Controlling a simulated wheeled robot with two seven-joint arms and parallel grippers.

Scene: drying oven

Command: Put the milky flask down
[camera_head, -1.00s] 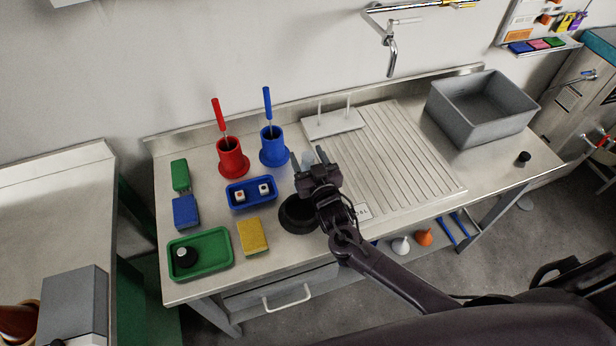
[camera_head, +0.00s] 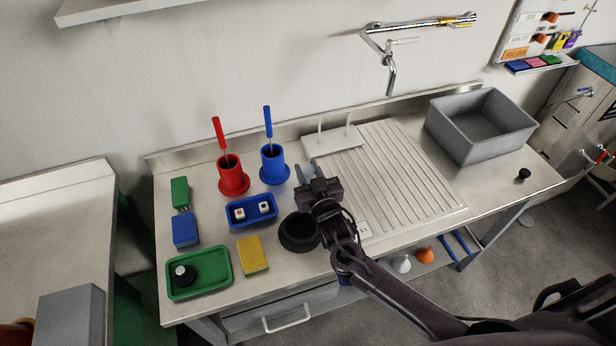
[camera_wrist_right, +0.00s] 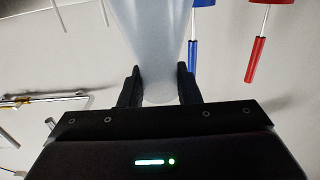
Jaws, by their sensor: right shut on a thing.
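My right gripper (camera_wrist_right: 158,88) is shut on the milky flask (camera_wrist_right: 155,40). In the right wrist view the flask is pale and translucent, narrow between the fingers and wider away from them; its far end is cut off by the frame. In the head view my right gripper (camera_head: 308,172) is over the bench, just behind and right of a black ring (camera_head: 298,232). The gripper and wrist hide most of the flask there, and I cannot tell whether it touches anything. My left gripper is not in view.
Red (camera_head: 233,178) and blue (camera_head: 274,167) brush holders stand behind left. A blue tray (camera_head: 232,224), yellow sponge (camera_head: 252,255) and green tray (camera_head: 215,288) lie left. A ribbed drainboard (camera_head: 410,190), white peg rack (camera_head: 335,143) and grey basin (camera_head: 470,145) are right. Bench between trays and ring is narrow.

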